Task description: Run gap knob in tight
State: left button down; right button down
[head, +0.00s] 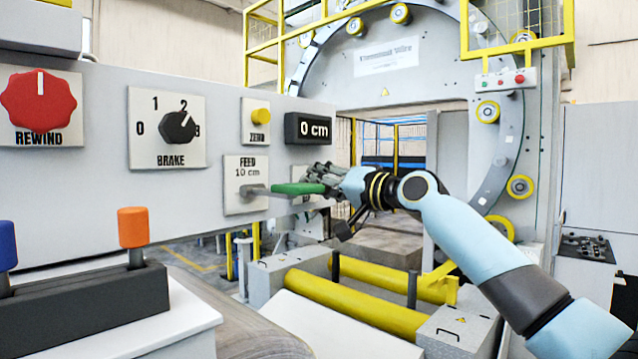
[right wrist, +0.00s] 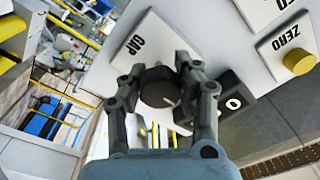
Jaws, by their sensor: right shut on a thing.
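In the head view my right gripper (head: 322,174) is at the panel's right end, behind the green feed handle (head: 298,188). There the knob is hidden by the gripper and handle. My left gripper is in neither view.
The display (head: 310,128) reads 0 cm. The yellow zero button (head: 261,116), brake knob (head: 179,127) and red rewind knob (head: 39,98) are on the same panel. The green handle sticks out close to my right gripper. Yellow rollers (head: 355,304) lie below my right arm.

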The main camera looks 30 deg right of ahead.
jog(key=c, duration=0.9)
grip_release()
jog(key=shift+s, duration=0.1)
jog(key=shift+o, duration=0.2)
jog(key=v, duration=1.2)
jog(key=shift+d, duration=0.1)
